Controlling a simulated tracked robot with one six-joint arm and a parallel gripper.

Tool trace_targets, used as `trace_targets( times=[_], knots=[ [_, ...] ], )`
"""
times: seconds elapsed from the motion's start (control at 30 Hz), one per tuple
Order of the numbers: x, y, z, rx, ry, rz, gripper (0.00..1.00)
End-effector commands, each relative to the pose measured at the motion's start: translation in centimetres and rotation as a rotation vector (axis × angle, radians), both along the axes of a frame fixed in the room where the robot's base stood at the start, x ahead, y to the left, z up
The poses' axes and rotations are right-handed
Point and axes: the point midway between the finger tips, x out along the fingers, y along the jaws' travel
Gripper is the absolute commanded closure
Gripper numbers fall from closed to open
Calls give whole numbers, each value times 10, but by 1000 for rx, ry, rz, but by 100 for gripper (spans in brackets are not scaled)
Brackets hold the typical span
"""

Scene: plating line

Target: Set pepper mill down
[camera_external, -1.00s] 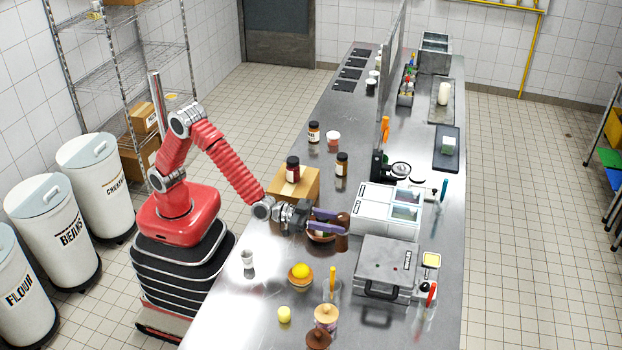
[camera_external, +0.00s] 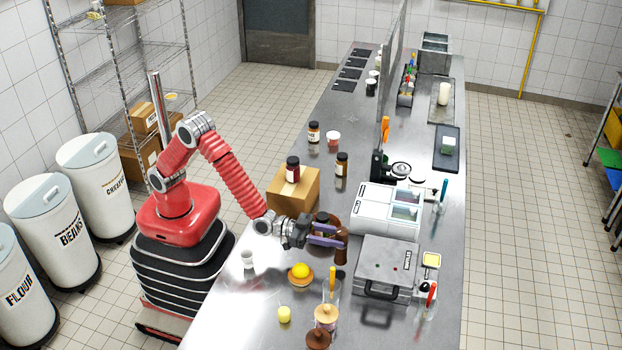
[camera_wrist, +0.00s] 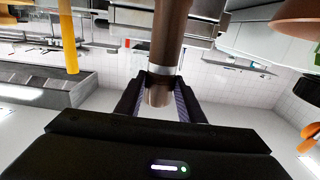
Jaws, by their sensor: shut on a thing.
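My gripper (camera_external: 340,240) is shut on the brown pepper mill (camera_external: 341,256), which it holds upright over the steel counter, in front of the white machine. Whether the mill's base touches the counter I cannot tell. In the wrist view the mill (camera_wrist: 168,45) stands between the two dark fingers of my gripper (camera_wrist: 160,88), with a lighter band near the fingertips.
A closed grey press (camera_external: 385,262) stands close on the right and a white machine (camera_external: 375,210) behind it. A cardboard box (camera_external: 293,190) with a jar is at the back left.

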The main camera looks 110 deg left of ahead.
Motion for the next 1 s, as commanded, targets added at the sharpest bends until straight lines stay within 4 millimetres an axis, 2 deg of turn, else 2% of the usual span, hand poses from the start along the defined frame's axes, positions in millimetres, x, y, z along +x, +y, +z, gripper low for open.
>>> trace_targets(
  times=[0.27, 0.5, 0.6, 0.97, 1.0],
  knots=[
    [0, 0, -1, 0, -1, 0, 100],
    [0, 0, -30, 0, 1, 1, 100],
    [0, 0, -36, 0, 0, 0, 100],
    [0, 0, -38, 0, -1, 0, 100],
    [0, 0, -39, 0, 0, 0, 64]
  ],
)
